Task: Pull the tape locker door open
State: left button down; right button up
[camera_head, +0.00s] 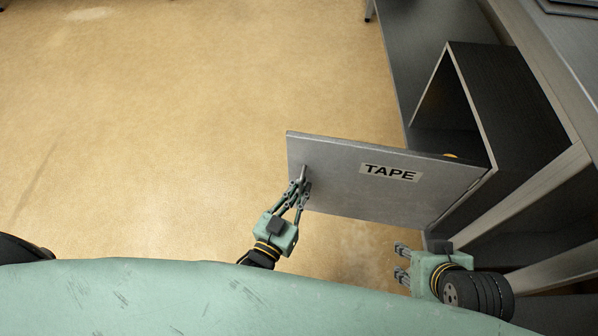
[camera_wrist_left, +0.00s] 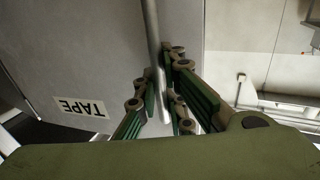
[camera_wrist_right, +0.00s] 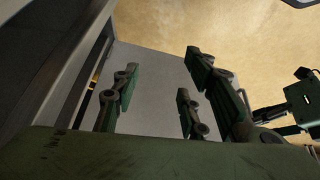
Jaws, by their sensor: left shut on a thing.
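The grey tape locker door (camera_head: 345,186), with a white TAPE label (camera_head: 390,172), stands swung well open from the dark locker (camera_head: 482,95). The door and its label (camera_wrist_left: 80,107) also show in the left wrist view. My left gripper (camera_head: 301,184) is shut on the door's bar handle (camera_wrist_left: 153,45) near the free edge. My right gripper (camera_head: 402,262) is open and empty, below the door's hinge side. In the right wrist view the door (camera_wrist_right: 155,75) is beyond its spread fingers (camera_wrist_right: 155,90). The locker's inside is mostly hidden by the door.
A yellow object (camera_head: 451,155) shows slightly above the door's top edge, inside the locker. Grey bench legs and beams (camera_head: 535,185) crowd the right side. The tan floor (camera_head: 150,120) to the left is clear.

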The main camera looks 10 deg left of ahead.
pick_arm(q)
jog(key=s, duration=0.3)
jog(key=shift+d+p, duration=0.15)
jog(key=shift+p, duration=0.2)
pick_arm(e)
jog(key=s, duration=0.1)
jog(key=s+d+g, duration=0.1)
jog(key=s, duration=0.1)
jog(key=shift+s+f+g, duration=0.15)
jog(key=shift+s+g, duration=0.05)
jog(key=shift+g, duration=0.1)
pick_arm(q)
jog(key=c, duration=2.5)
grip_release()
jog(key=shift+w, duration=0.1)
jog(key=o, duration=0.6)
jog(key=shift+a, duration=0.2)
jog(key=shift+c, duration=0.2)
jog(key=shift+o, duration=0.5)
jog(key=shift+d, duration=0.1)
pick_arm(e)
jog(key=shift+a, duration=0.15)
pick_arm(q)
jog(key=shift+d, duration=0.1)
jog(key=v, duration=1.2)
